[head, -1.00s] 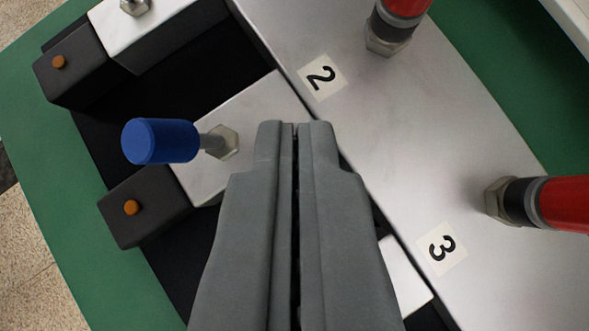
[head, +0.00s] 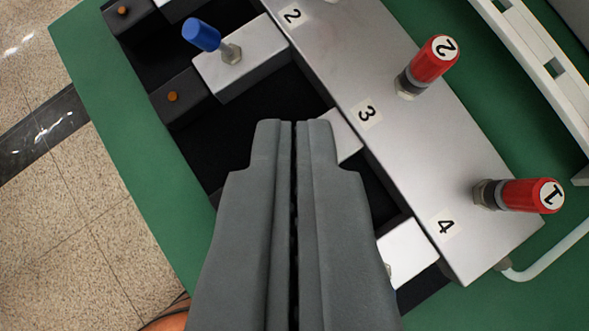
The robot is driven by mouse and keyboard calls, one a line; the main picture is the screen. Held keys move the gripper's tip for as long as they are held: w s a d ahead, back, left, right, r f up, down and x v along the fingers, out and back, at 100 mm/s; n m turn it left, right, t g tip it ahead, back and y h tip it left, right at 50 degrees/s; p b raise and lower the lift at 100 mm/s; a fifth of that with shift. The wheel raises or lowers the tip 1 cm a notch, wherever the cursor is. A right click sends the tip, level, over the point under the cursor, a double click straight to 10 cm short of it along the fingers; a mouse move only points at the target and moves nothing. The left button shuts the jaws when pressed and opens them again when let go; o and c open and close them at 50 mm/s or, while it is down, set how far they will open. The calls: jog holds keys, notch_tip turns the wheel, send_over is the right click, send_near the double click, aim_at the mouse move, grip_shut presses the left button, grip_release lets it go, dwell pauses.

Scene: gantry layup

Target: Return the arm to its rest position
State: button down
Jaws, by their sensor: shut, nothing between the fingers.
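My gripper (head: 293,124) is shut and empty in the lower middle of the head view, its grey fingers side by side. It hangs above the fixture and hides part of it. The fixture has a long metal bar (head: 400,130) with labels 2, 3 and 4 along its left edge. A blue-capped pin (head: 202,35) stands on a metal block (head: 250,62) at the upper left, apart from my gripper. Two red-capped fittings, marked 2 (head: 434,58) and 1 (head: 532,195), stand on the bar at the right.
Dark blocks with orange buttons (head: 173,97) lie left of the bar. A green surface (head: 150,170) surrounds the fixture. Speckled floor (head: 60,240) is at the left. A white frame (head: 535,60) stands at the upper right, and a white hose (head: 550,255) runs at the lower right.

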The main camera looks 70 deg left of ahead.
jog(key=shift+r, duration=0.1)
dwell(0.4)
jog(key=s+d+r+m+t+h, duration=0.2)
jog(key=s+d+r+m+t, duration=0.15)
jog(key=d, duration=0.65)
jog(key=s+d+r+m+t+h, duration=0.1)
jog(key=s+d+r+m+t, duration=0.2)
jog(key=d, duration=0.6)
jog(key=s+d+r+m+t+h, duration=0.3)
jog(key=s+d+t+h, duration=0.1)
jog(key=s+d, duration=0.8)
jog(key=shift+s+d+m+t, duration=0.3)
jog(key=shift+s+m+t, duration=0.05)
jog(key=shift+s+t, duration=0.55)
